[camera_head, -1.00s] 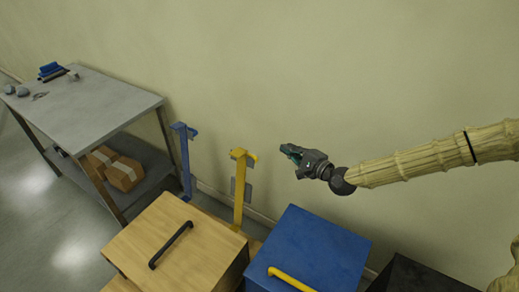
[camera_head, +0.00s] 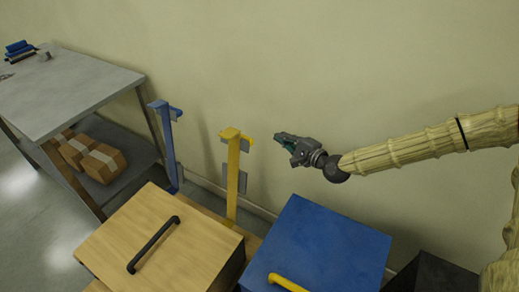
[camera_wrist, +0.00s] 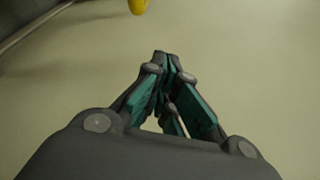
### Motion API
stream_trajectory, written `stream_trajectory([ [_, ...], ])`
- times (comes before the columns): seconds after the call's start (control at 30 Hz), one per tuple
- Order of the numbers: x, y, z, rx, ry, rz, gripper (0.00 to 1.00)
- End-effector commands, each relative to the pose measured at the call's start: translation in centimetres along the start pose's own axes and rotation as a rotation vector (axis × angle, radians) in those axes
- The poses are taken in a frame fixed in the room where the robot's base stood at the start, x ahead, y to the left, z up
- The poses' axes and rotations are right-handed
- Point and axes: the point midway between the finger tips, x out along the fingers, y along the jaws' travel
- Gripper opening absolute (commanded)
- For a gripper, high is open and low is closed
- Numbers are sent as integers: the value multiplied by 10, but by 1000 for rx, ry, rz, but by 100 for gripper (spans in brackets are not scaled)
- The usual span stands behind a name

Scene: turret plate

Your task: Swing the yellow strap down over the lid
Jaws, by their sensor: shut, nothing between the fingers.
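The yellow strap (camera_head: 233,172) stands upright behind the boxes, with a short arm at its top pointing right. Its tip also shows as a yellow piece (camera_wrist: 138,5) at the top edge of the wrist view. The wooden box has a flat lid (camera_head: 139,236) with a black handle (camera_head: 153,245). The blue box has a blue lid (camera_head: 323,243) with a yellow handle (camera_head: 286,283). My gripper (camera_head: 278,137) is shut and empty, to the right of the yellow strap's top and apart from it. Its fingers (camera_wrist: 166,62) meet in the wrist view.
A blue upright strap (camera_head: 168,145) stands left of the yellow one. A grey metal table (camera_head: 70,90) with cardboard boxes (camera_head: 102,163) on its lower shelf is at the left. A dark box (camera_head: 432,272) is at the lower right. The wall is close behind.

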Motion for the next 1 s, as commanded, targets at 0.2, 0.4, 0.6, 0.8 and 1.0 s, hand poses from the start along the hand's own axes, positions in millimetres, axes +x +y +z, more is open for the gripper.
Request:
stream_trajectory([
  [0.2, 4, 40, -17, 0, 3, -1, 0],
  [0.4, 4, 51, -22, 0, 5, -2, 0],
  [0.6, 11, 51, -21, 0, 4, -1, 0],
  [0.8, 36, 52, -21, 0, 4, -1, 0],
  [1.0, 65, 51, -21, -1, 4, -2, 0],
])
